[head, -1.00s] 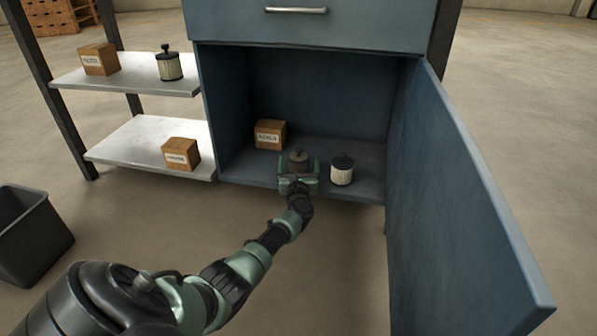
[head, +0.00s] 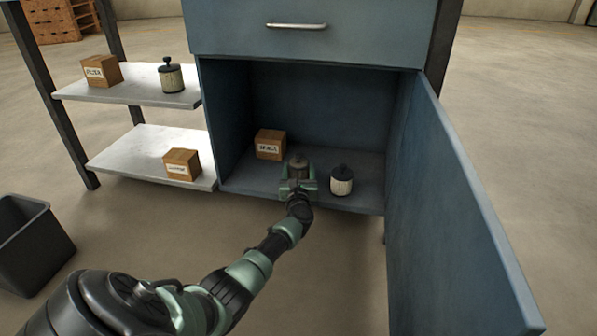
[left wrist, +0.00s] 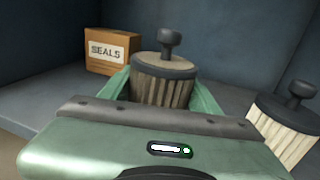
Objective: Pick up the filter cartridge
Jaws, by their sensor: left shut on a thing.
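A filter cartridge (left wrist: 163,88) with a dark cap, a top knob and brownish pleats stands between the fingers of my left gripper (head: 299,176). The gripper is shut on it inside the open blue cabinet, and in the head view the cartridge's dark top (head: 299,162) shows above the fingers. Its base is hidden by the gripper, so I cannot tell if it touches the cabinet floor. A second, whiter cartridge (head: 341,181) stands just right of the gripper; it also shows in the left wrist view (left wrist: 284,128). My right gripper is not in view.
A cardboard box labelled SEALS (left wrist: 108,52) sits behind and left on the cabinet floor (head: 250,182). The cabinet door (head: 450,200) stands open on the right. Side shelves (head: 150,150) hold two boxes and another cartridge (head: 171,77). A dark bin (head: 35,245) stands at left.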

